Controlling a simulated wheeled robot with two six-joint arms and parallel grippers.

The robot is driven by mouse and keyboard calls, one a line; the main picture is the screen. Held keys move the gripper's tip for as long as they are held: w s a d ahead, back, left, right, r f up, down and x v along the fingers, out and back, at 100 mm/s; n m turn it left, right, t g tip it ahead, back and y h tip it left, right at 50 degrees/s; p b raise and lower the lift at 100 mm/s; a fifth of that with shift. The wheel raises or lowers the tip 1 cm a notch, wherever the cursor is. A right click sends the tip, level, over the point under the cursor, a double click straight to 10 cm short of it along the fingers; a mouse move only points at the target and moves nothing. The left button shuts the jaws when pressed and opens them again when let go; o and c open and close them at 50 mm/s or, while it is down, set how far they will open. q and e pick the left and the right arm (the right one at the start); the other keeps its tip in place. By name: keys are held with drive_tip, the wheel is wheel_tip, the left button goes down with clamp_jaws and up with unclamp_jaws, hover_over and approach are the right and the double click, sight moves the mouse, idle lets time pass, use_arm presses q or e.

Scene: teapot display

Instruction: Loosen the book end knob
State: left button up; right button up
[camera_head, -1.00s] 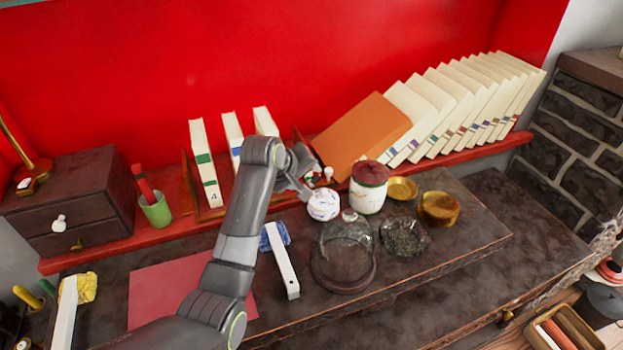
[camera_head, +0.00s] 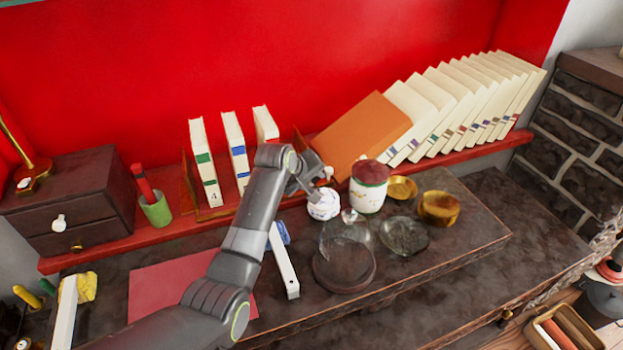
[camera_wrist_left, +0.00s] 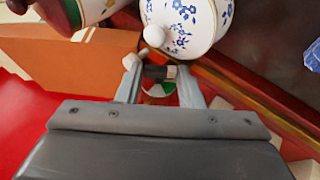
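The brown book end (camera_head: 187,180) stands on the red shelf around several white books, its right part mostly behind my left arm. My left gripper (camera_head: 322,184) is at its right end, behind the blue-and-white pot (camera_head: 323,204). In the left wrist view, the gripper's two fingers (camera_wrist_left: 161,75) stand apart. A small grey and dark piece lies between their tips; I cannot tell whether it is the knob or whether they grip it. A small white knob-like piece (camera_wrist_left: 130,62) shows beside the left-hand fingertip. A round white, green and orange thing (camera_wrist_left: 160,90) shows between the fingers. My right gripper is out of view.
A leaning orange book (camera_head: 362,135) is right of the gripper. The red-lidded jar (camera_head: 369,187), glass dome (camera_head: 345,240) and brass bowls (camera_head: 439,207) stand close in front. A drawer box (camera_head: 70,195) and green cup (camera_head: 156,211) are at left.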

use_arm(q)
drive_tip(key=c, duration=0.5)
drive_tip(key=shift+s+a+f+t+h+p, duration=0.1)
drive_tip(key=shift+a+f+t+h+p, duration=0.15)
drive_tip(key=shift+h+p, duration=0.35)
drive_tip(key=shift+n+t+h, duration=0.25)
drive_tip(key=shift+n+h, duration=0.05)
drive_tip(key=shift+h, duration=0.2)
drive_tip(key=shift+f+t+h+b, duration=0.35)
drive_tip(key=shift+t+h+b, duration=0.35)
drive_tip(key=shift+b, duration=0.4)
drive_tip(key=shift+a+r+n+h, duration=0.1)
drive_tip(key=shift+r+n+h, duration=0.05)
drive_tip(key=shift+n+h, duration=0.3)
drive_tip(key=o, duration=1)
